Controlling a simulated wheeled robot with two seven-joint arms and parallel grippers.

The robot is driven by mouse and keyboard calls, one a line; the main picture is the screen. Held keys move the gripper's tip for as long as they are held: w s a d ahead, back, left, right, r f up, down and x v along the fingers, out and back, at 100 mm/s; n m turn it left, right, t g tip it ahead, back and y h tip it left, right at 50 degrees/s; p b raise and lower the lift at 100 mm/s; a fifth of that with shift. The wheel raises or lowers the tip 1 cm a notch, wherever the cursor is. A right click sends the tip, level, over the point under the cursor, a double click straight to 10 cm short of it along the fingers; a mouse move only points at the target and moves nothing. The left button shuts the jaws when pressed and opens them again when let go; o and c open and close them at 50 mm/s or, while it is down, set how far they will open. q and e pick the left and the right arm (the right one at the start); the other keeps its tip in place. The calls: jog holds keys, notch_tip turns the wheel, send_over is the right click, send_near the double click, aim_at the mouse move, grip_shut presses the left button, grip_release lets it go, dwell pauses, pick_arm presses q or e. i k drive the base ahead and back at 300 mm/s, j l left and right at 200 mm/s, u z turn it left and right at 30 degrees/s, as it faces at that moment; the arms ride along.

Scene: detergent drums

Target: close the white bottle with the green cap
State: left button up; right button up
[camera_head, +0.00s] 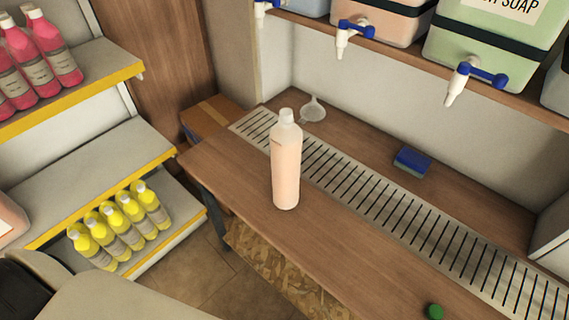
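A tall bottle (285,168) stands upright on the wooden counter, left of centre. Its body looks pale peach and its narrow neck is white, with no green cap on it. The green cap (434,311) lies on the counter at the bottom right, near the front edge and well apart from the bottle. Neither of my grippers shows in this view. Part of my own body shows at the bottom left.
The counter (240,180) has a slotted metal drain strip (375,207) behind the bottle. A white funnel (313,108) and blue sponge (412,162) lie farther back. Drums with blue-handled taps (463,80) overhang the back. Shelves of pink and yellow bottles (120,225) stand left.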

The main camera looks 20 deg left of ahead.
aim_at(286, 138)
jog(key=l+z, duration=0.5)
jog(key=z, duration=0.15)
jog(key=j+u, duration=0.15)
jog(key=u, duration=1.35)
